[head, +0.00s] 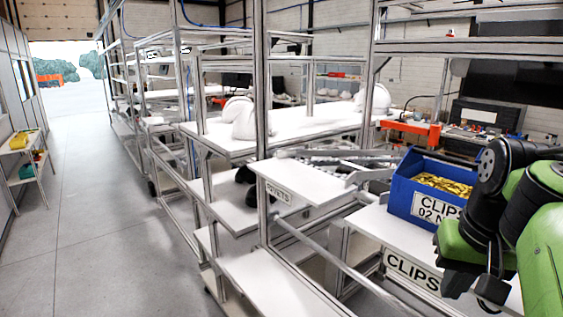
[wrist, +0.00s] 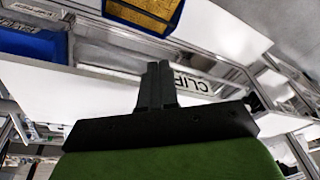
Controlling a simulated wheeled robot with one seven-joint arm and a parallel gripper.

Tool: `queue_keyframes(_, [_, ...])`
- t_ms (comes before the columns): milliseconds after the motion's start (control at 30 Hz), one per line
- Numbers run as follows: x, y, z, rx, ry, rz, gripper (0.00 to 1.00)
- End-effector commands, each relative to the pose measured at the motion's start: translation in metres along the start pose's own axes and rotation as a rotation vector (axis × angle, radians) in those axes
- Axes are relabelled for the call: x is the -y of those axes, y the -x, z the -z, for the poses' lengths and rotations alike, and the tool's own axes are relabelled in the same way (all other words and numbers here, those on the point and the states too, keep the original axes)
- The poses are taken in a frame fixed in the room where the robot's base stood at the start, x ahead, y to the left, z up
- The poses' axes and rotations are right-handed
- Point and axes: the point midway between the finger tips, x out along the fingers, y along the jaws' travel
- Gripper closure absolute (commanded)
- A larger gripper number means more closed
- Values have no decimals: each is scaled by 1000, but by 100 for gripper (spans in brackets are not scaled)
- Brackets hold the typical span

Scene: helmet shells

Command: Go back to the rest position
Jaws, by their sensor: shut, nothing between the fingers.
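My gripper (wrist: 158,85) shows in the wrist view with its two black fingers pressed together and nothing between them. White shelf surface and a sign reading CLIP (wrist: 195,82) lie beyond the fingertips. In the head view my green and black arm is at the right edge, in front of the shelving and beside a blue bin (head: 408,186) labelled CLIPS. The fingers cannot be made out in the head view.
The blue bin holds golden clips (head: 442,184) and stands on a white shelf close to my arm. White helmet shells (head: 243,120) sit on a shelf further back. Metal posts (head: 262,80) rise in the middle. The grey aisle floor (head: 95,220) at left is clear.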

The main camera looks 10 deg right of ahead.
Motion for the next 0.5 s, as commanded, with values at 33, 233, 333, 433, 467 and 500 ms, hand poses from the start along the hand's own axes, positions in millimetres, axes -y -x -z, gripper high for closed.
queue_keyframes(33, [6, -9, -6, -6, 17, 17, 100])
queue_keyframes(233, [36, -37, -33, -40, 109, 87, 100])
queue_keyframes(333, [57, -57, -55, -65, 176, 124, 100])
queue_keyframes(433, [79, -82, -86, -97, 257, 155, 100])
queue_keyframes(467, [86, -91, -97, -109, 286, 163, 100])
queue_keyframes(500, [95, -104, -113, -128, 328, 171, 100])
